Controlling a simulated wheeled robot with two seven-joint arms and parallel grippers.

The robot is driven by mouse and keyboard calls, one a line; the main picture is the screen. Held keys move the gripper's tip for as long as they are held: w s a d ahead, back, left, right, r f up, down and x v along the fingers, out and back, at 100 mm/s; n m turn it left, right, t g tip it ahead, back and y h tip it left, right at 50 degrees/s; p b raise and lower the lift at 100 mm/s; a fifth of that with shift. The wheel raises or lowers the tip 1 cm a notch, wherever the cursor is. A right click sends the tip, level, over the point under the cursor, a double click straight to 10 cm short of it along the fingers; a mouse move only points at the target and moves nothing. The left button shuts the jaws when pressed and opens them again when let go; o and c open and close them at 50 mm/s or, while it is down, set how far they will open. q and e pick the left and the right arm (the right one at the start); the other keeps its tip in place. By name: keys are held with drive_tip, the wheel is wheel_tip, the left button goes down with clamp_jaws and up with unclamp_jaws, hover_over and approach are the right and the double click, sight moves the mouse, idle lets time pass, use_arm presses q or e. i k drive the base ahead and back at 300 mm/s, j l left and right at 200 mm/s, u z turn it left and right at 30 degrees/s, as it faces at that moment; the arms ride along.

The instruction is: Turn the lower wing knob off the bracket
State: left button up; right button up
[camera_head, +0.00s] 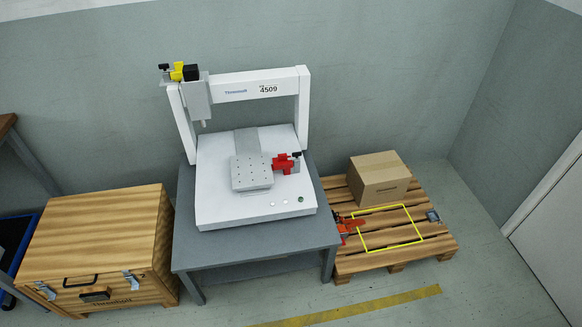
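The white gantry screwdriver machine (255,84) stands on a grey table. On its bed, at the right side of the drilled plate (250,172), sits a red bracket (284,163) with a small black knob (297,154) at its upper right. This is the lower of two knobs; its wing shape is too small to make out. A yellow bracket (177,70) with a black knob (164,67) sits at the top left of the gantry, beside a black block. Neither of my grippers shows in the head view.
The grey table (240,248) has a bare front strip. A wooden crate (95,235) stands at its left. At its right, a pallet (440,243) carries a cardboard box (378,178), a yellow outlined area (392,228) and an orange-red item (349,226). The floor in front is clear.

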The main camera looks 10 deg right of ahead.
sight(295, 155)
drive_tip(key=i+j, duration=0.1)
drive_tip(key=i, duration=0.2)
drive_tip(key=i+j, duration=0.15)
drive_tip(key=i, duration=0.15)
drive_tip(key=z, duration=1.65)
